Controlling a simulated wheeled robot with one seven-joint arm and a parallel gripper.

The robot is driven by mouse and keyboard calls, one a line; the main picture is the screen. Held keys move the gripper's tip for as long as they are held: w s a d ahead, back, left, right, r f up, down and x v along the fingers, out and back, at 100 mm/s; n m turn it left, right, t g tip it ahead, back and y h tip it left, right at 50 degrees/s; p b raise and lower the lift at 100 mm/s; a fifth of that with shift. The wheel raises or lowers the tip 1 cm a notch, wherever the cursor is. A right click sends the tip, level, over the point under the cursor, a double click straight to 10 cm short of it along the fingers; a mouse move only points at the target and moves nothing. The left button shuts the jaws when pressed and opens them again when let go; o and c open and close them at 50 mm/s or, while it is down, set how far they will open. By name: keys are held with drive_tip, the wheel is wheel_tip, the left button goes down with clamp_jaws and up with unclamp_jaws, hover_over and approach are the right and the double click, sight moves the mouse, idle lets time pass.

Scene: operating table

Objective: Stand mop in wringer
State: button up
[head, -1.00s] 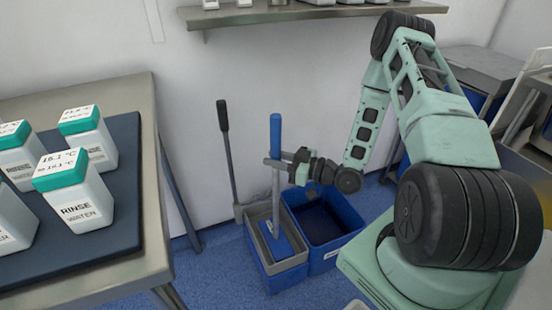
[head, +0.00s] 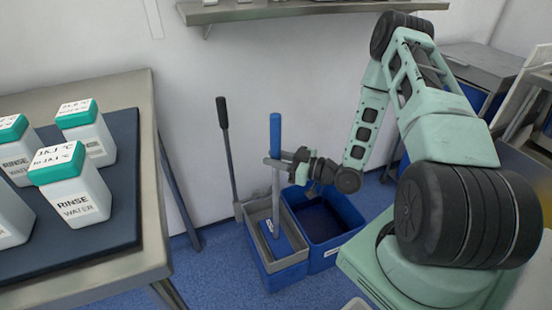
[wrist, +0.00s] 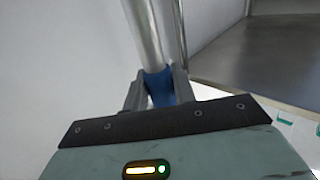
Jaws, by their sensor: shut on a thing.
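The mop (head: 275,135) has a blue grip at the top and a pale pole below, and stands close to upright. Its blue head (head: 285,243) is down inside the grey wringer (head: 254,222), which sits on a blue bucket. My gripper (head: 274,163) is shut around the pole just under the blue grip. In the wrist view, my gripper (wrist: 158,90) has its fingers on either side of a blue part of the mop (wrist: 159,84), with the pale pole running upward. Whether the head touches the wringer's floor is hidden.
A second blue bucket (head: 325,228) stands open to the right of the wringer. A black-handled lever (head: 224,115) rises at the wringer's left back. A steel table (head: 148,130) with white rinse water bottles (head: 75,190) is at left. A wall shelf (head: 300,12) is above.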

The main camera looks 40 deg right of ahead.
drive_tip(key=shift+f, duration=0.1)
drive_tip(key=o, duration=1.1)
drive_tip(key=p+v, duration=0.1)
drive_tip(key=v, duration=1.6)
drive_tip(key=shift+s+d, duration=0.1)
drive_tip(key=shift+d, duration=0.1)
